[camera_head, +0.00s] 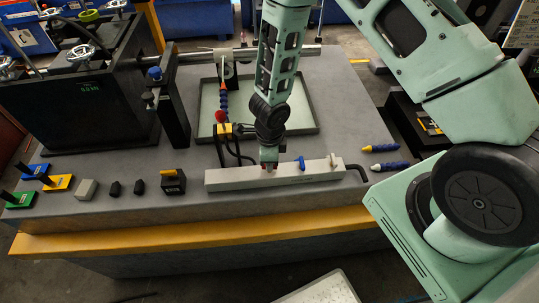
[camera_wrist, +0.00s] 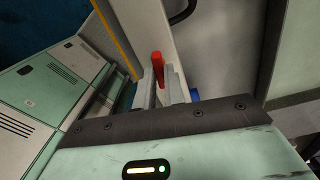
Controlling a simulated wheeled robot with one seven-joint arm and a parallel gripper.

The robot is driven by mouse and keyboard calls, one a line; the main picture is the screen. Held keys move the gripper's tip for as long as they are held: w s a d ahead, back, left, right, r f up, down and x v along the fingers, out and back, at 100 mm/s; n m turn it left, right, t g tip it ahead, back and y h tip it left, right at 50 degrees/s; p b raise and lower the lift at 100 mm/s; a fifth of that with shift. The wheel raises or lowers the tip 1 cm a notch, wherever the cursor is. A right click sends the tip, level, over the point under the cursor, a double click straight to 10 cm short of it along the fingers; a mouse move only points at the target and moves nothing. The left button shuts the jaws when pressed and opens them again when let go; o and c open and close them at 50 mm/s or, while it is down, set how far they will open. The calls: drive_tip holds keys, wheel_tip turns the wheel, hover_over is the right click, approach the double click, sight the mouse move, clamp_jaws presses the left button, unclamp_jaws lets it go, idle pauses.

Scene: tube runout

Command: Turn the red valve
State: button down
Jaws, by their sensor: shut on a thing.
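The red valve (camera_head: 268,168) is a small red handle on top of a long light grey block (camera_head: 240,180) near the table's front. My gripper (camera_head: 268,157) reaches down onto it from above and hides most of it in the head view. In the wrist view the red valve (camera_wrist: 157,66) stands up between the two grey fingers of my gripper (camera_wrist: 162,88), which are shut on it. A blue valve (camera_head: 301,162) and a pale valve (camera_head: 333,160) stand to its right on the same block. Part of the blue valve (camera_wrist: 195,95) shows beside the right finger.
The table's yellow front edge (camera_head: 200,232) is clear.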

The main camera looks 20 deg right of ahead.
drive_tip(key=c, duration=1.5)
unclamp_jaws()
drive_tip(key=shift+b, duration=0.3)
wheel_tip(320, 180, up, 6)
drive_tip(key=p, duration=0.6)
drive_tip(key=shift+p, duration=0.3)
drive_tip(key=shift+r, duration=0.35)
wheel_tip(320, 180, up, 17)
drive_tip(key=p, duration=0.2)
drive_tip(key=shift+f+p, duration=0.15)
drive_tip(key=shift+p, duration=0.25)
